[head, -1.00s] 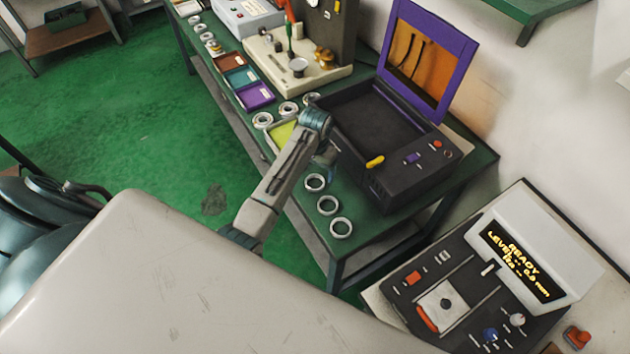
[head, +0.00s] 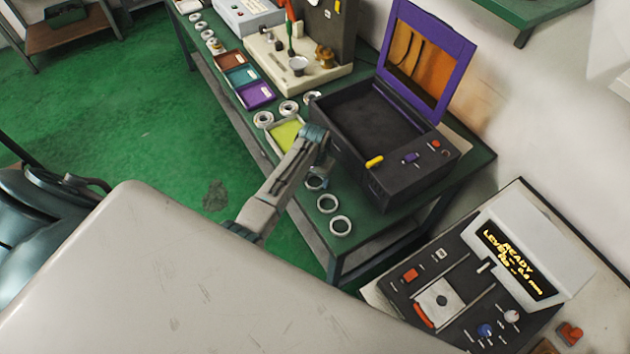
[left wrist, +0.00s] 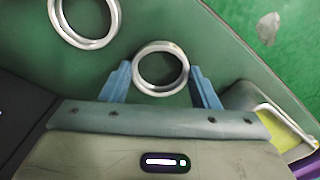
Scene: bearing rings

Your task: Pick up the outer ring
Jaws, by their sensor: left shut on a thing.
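Silver outer rings lie in a row on the green bench (head: 367,230) in the head view. My left gripper (left wrist: 160,78) has its two blue fingers on either side of one outer ring (left wrist: 160,48) in the left wrist view and is shut on it. In the head view this ring (head: 316,184) is partly hidden by my left gripper (head: 318,170), at or close to the bench top. Two more rings, a middle one (head: 328,204) and a front one (head: 340,226), lie free beside it. My right gripper is not in view.
A black case (head: 385,180) with an open purple lid (head: 458,75) stands right of the rings. A yellow-green tray (head: 284,134) and several smaller rings lie farther back. A control panel with a READY display (head: 515,262) is at the lower right.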

